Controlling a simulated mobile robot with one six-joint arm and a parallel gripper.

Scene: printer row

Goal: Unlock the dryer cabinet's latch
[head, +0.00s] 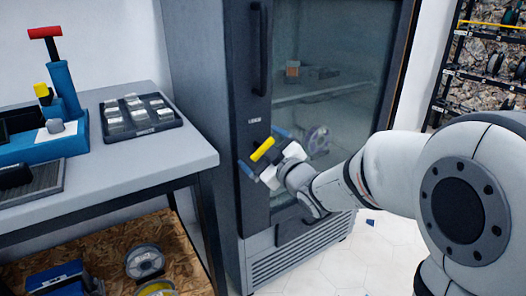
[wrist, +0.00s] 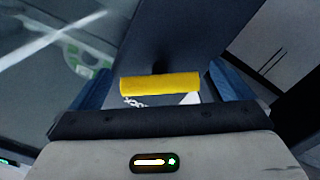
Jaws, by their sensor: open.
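The dryer cabinet (head: 205,150) is a tall grey cabinet with a dark-framed glass door (head: 340,60), which looks shut. Its latch has a yellow bar handle (head: 262,149) on the door frame's left side, below a small label. In the wrist view the yellow handle (wrist: 160,84) lies level across the picture, with a bit of chain below it. My gripper (head: 263,152) is at the latch, its blue fingers spread to either side of the handle. In the wrist view my open gripper (wrist: 162,88) has a finger beyond each end of the bar, with gaps visible.
A dark vertical door handle (head: 259,50) is above the latch. A grey workbench (head: 130,165) with a parts tray (head: 140,113) and blue tools stands at the left. Spool shelves (head: 490,60) are at the far right. Tiled floor (head: 345,262) is clear before the cabinet.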

